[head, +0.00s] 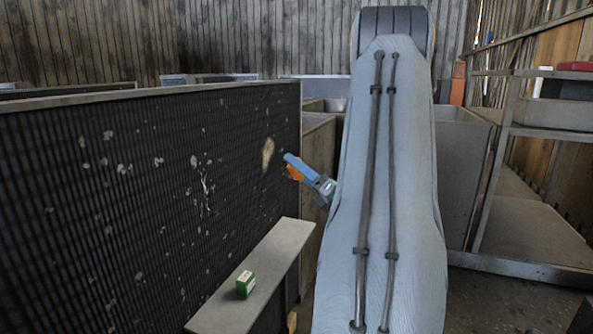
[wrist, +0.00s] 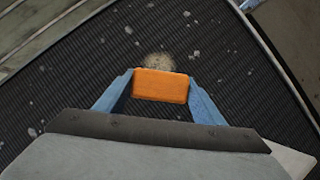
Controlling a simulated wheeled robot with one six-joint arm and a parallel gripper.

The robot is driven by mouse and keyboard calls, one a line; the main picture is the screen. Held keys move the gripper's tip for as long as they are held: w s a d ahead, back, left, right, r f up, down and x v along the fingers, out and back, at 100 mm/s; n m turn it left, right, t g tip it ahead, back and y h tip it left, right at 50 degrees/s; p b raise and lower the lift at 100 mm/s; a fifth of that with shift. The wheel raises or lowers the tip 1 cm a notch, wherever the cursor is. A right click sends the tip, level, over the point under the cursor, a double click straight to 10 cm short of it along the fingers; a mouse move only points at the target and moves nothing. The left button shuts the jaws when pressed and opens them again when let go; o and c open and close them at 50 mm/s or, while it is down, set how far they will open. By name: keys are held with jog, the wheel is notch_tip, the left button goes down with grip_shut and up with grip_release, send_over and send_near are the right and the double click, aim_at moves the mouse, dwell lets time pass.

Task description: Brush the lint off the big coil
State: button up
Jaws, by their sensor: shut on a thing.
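The big coil (head: 120,200) is a dark, finely ribbed panel on the left of the head view, with pale lint flecks across its face. It also fills much of the wrist view (wrist: 60,80). A tan lint patch (head: 267,154) lies near its right end; it shows just beyond the orange block in the wrist view (wrist: 159,61). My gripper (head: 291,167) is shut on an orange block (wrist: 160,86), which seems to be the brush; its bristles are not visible. The block is close to the patch. I cannot tell whether it touches the coil.
A narrow grey ledge (head: 255,275) runs along the front of the coil, with a small green and white box (head: 245,283) on it. Metal shelving (head: 530,190) stands at the right. Grey bins (head: 462,165) stand behind my arm. Some floor is open at the lower right.

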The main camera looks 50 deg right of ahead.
aim_at(288, 177)
jog(key=w, duration=0.1)
jog(key=w+a, duration=0.1)
jog(key=b, duration=0.1)
jog(key=shift+w+a, duration=0.25)
jog(key=shift+w, duration=0.15)
jog(key=shift+w+a, duration=0.25)
jog(key=shift+w, duration=0.3)
jog(key=shift+w+a, duration=0.2)
jog(key=shift+w, duration=0.3)
jog(key=shift+w+a, duration=0.3)
jog(key=shift+w, duration=0.55)
